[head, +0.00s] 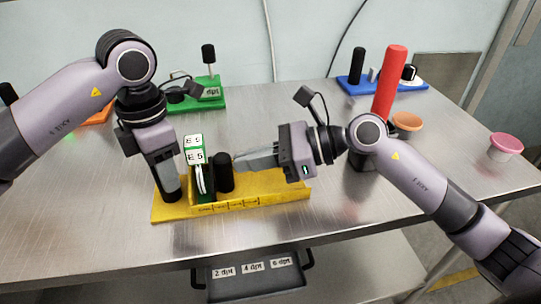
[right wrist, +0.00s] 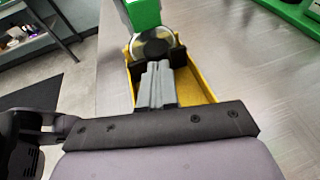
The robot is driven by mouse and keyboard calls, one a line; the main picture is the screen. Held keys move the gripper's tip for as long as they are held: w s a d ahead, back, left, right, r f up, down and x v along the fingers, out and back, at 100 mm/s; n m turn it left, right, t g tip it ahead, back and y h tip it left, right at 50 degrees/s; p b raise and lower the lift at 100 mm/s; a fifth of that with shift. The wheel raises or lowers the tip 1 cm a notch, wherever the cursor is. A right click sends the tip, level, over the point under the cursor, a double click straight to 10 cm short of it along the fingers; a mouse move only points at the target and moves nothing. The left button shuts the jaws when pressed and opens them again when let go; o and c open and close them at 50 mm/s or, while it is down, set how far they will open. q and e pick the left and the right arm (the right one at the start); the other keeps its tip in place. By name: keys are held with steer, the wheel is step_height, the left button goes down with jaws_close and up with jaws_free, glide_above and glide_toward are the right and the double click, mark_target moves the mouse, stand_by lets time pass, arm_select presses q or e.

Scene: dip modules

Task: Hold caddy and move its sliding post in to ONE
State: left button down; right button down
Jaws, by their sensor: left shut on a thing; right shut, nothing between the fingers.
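The yellow caddy (head: 275,190) lies near the table's front edge, with a strip of small labels along its front that I cannot read. My left gripper (head: 170,192) points down at the caddy's left end and is shut on a black upright part there, mostly hidden by the fingers. A green block with white tags (head: 194,142) stands in the caddy with pale discs (head: 201,180) beside it. A black post (head: 224,172) stands just right of them. My right gripper (head: 238,162) is shut and empty, its tips at the post's right side. The right wrist view shows the post (right wrist: 153,48) directly ahead of the fingers.
A red cylinder (head: 390,82) stands behind my right arm. Green (head: 215,98) and blue (head: 412,86) racks stand at the back. A dark tray with tags (head: 253,283) is below the table's front.

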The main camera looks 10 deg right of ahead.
steer(key=v, duration=2)
arm_select(q)
steer(key=c, duration=0.6)
jaws_free()
steer(key=shift+r+p, duration=2.4)
steer(key=shift+r, duration=1.35)
arm_select(e)
steer(key=shift+r, duration=2.4)
